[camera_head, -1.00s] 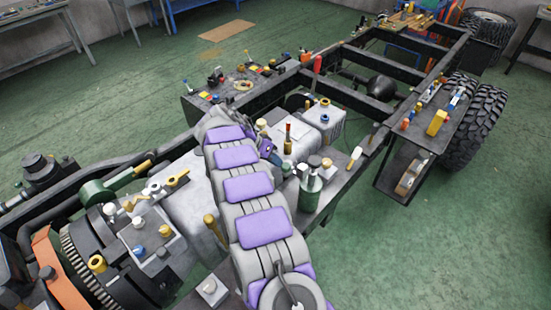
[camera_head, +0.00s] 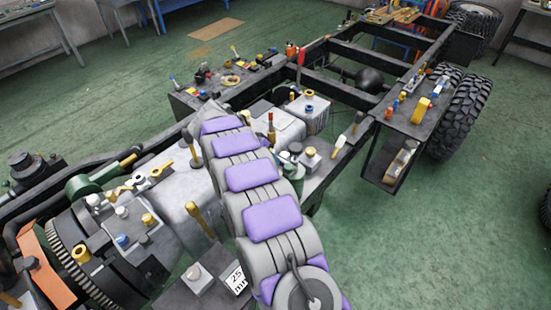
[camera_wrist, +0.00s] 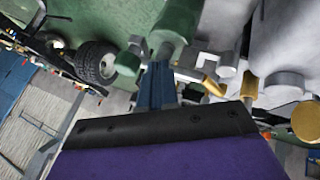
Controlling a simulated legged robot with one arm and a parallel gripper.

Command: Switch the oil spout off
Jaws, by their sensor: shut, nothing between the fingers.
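My gripper (camera_wrist: 158,68) shows in the wrist view as narrow blue fingers held together, with nothing between them. Its tips are close to a green cylinder (camera_wrist: 176,24) and a smaller green cylinder (camera_wrist: 128,62); I cannot tell whether they touch. A yellow lever-like piece (camera_wrist: 211,86) lies just right of the fingers. In the head view, a green canister (camera_head: 290,170) stands on the chassis, largely hidden behind my purple and grey arm. My gripper is hidden there too. I cannot tell for certain which fitting is the oil spout or how it is set.
Yellow-handled levers (camera_head: 200,215) and a grey block (camera_head: 195,276) stand left of my arm. A grey tank (camera_head: 312,112) and a red-handled tool (camera_head: 300,60) are beyond it. Green floor (camera_head: 430,240) is clear at right.

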